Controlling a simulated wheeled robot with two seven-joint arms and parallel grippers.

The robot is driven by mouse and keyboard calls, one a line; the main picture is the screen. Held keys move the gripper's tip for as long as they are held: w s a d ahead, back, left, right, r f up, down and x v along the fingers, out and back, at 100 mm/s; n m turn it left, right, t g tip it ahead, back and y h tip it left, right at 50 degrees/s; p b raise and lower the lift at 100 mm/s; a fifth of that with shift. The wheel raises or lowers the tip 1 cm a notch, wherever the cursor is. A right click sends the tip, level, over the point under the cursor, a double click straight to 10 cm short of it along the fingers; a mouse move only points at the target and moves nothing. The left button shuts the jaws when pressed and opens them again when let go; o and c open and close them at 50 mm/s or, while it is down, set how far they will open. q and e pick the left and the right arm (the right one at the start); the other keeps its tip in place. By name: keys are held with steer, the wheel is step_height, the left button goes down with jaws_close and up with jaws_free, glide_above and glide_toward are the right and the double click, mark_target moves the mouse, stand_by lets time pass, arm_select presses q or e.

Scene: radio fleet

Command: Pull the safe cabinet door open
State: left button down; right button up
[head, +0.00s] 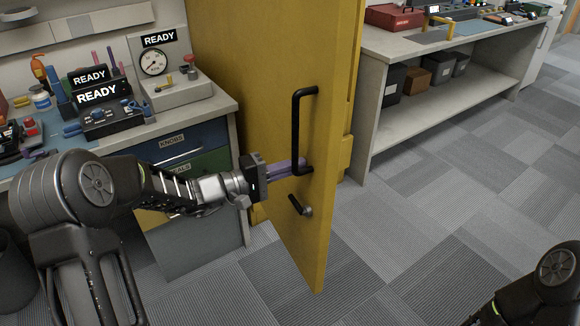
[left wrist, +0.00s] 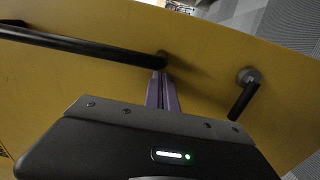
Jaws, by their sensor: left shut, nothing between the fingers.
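The yellow cabinet door (head: 280,115) stands swung out from the yellow cabinet at an angle. It carries a long black pull handle (head: 296,130) and, below it, a small dark lever (head: 300,205). My left gripper (head: 300,168) has its purple fingers shut beside the lower end of the pull handle, close to the door face. In the left wrist view the fingers (left wrist: 162,92) lie together just below the end of the handle bar (left wrist: 90,45), and the lever (left wrist: 247,92) is to their right. Whether the fingers touch the handle or the door is unclear. My right gripper is out of view.
A workbench with drawers (head: 185,160) stands left of the door, bearing a gauge box (head: 165,75) and two READY displays (head: 95,95). A shelf bench (head: 430,120) stands at the right. The carpeted floor (head: 430,220) right of the door is clear.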

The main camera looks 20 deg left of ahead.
arm_select(q)
steer(key=b+x, duration=0.5)
steer(key=x, duration=0.9)
steer(key=shift+w+b, duration=0.35)
steer(key=shift+w, duration=0.05)
steer(key=shift+a, duration=0.15)
